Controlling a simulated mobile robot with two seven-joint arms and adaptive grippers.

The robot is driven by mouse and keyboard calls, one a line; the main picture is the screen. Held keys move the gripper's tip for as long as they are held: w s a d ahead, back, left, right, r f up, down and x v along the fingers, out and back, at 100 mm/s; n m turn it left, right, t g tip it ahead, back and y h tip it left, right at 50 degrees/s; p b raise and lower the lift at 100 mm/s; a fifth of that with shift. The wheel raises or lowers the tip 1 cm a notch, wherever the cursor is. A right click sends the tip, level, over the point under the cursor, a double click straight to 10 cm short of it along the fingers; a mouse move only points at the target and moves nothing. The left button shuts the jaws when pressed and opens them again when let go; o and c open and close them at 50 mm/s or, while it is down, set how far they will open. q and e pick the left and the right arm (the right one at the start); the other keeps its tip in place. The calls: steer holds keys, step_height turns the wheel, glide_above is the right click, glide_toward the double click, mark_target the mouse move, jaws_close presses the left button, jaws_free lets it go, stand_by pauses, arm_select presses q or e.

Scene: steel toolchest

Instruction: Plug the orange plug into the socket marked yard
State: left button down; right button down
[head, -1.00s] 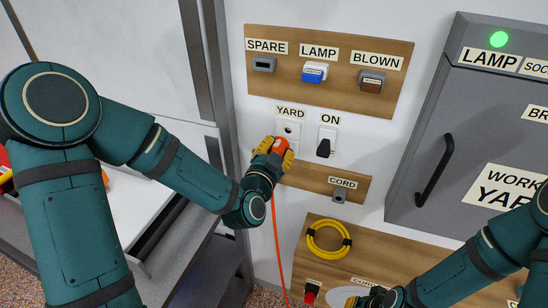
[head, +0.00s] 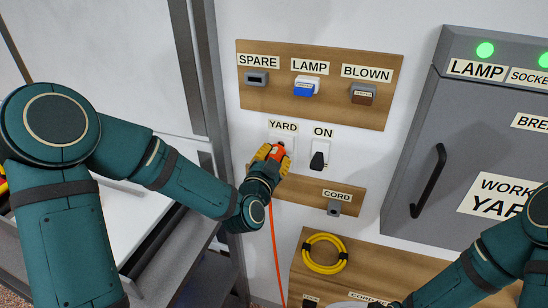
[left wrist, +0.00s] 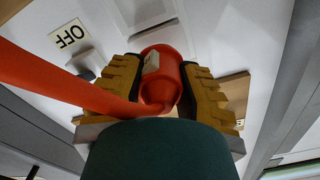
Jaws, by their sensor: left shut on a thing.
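The orange plug (head: 278,152) is held between the yellow-padded fingers of my left gripper (head: 272,155), which is shut on it. The left wrist view shows the plug (left wrist: 168,75) between both fingers, with its orange cord (left wrist: 60,85) coming off to the left. In the head view the plug is at the white socket marked YARD (head: 287,139) and covers most of its face. The prongs are hidden, so I cannot tell whether they are in the holes. My right gripper is out of view at the bottom; only its arm shows.
A black switch (head: 317,160) under the ON label is close to the right of the plug. The CORD holder (head: 334,208) sits on a wooden strip below. A grey cabinet (head: 425,150) stands at the right, and a yellow coil (head: 325,253) hangs lower down.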

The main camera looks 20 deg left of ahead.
arm_select(q)
steer(key=shift+b, duration=0.6)
stand_by(0.6)
steer(key=shift+b, duration=0.65)
stand_by(0.5)
steer(key=shift+w+d+b, duration=0.1)
steer(key=shift+w+b, duration=0.6)
steer(key=shift+w, duration=0.7)
steer(key=c, duration=0.7)
jaws_free()
steer(key=shift+o, duration=0.2)
steer(key=s, duration=0.7)
steer(key=shift+s, duration=0.2)
